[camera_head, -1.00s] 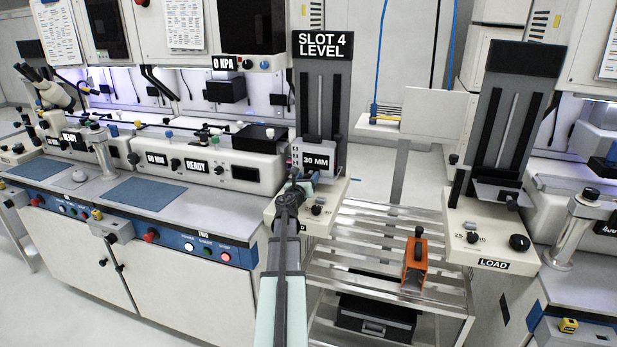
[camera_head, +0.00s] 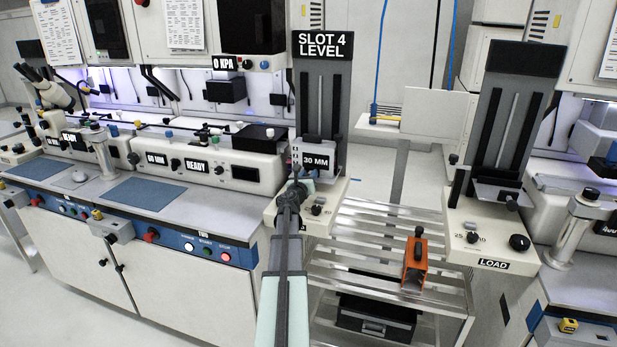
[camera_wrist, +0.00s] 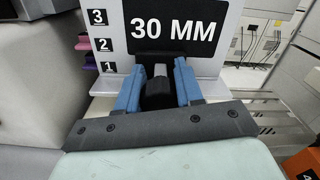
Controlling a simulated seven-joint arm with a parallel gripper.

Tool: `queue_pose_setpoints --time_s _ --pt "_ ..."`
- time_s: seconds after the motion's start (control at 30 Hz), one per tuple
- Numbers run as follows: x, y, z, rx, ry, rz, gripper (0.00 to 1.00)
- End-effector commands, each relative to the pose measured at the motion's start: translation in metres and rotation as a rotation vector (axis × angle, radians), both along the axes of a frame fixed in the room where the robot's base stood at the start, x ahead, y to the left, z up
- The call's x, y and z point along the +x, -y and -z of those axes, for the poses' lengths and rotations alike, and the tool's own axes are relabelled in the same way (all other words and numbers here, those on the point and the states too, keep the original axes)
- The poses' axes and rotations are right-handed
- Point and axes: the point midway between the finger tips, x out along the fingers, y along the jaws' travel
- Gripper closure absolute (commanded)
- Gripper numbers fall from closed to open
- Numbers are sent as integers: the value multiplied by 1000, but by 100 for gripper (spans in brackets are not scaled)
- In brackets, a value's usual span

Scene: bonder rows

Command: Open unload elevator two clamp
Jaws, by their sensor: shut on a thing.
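The unload elevator is the grey tower (camera_head: 342,105) under the SLOT 4 LEVEL sign (camera_head: 323,46). Its white plate carries a 30 MM label (camera_head: 316,161); the label fills the top of the wrist view (camera_wrist: 173,28), beside slot numbers 1, 2 and 3. My gripper (camera_head: 294,188) is low in front of that plate. In the wrist view its blue fingers (camera_wrist: 158,90) are shut around a black clamp piece (camera_wrist: 158,95) with a grey part above it. The lower clamp is hidden by my gripper's dark crossbar. In the head view my arm hides it.
Elevator base knobs (camera_head: 318,207) sit just right of my gripper. A slatted metal rack (camera_head: 385,225) holds an orange holder (camera_head: 415,262). The LOAD elevator (camera_head: 508,120) stands right. A bench with a READY unit (camera_head: 196,166) is left. Purple pieces (camera_wrist: 84,43) show beside the plate.

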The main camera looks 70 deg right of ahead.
Motion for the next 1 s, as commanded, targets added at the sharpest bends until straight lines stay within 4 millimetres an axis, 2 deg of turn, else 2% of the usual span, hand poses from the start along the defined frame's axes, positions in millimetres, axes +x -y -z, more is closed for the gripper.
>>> queue_pose_setpoints --time_s 0.13,0.37,0.63,0.77,0.8,1.0 --pt "0 0 0 0 0 0 100" --pt "0 -1 0 0 0 0 100" --pt "0 -28 0 0 0 -2 100" --pt "0 -25 0 0 0 -1 100" --pt "0 -25 0 0 0 -1 63" --pt "0 -24 0 0 0 -1 44"
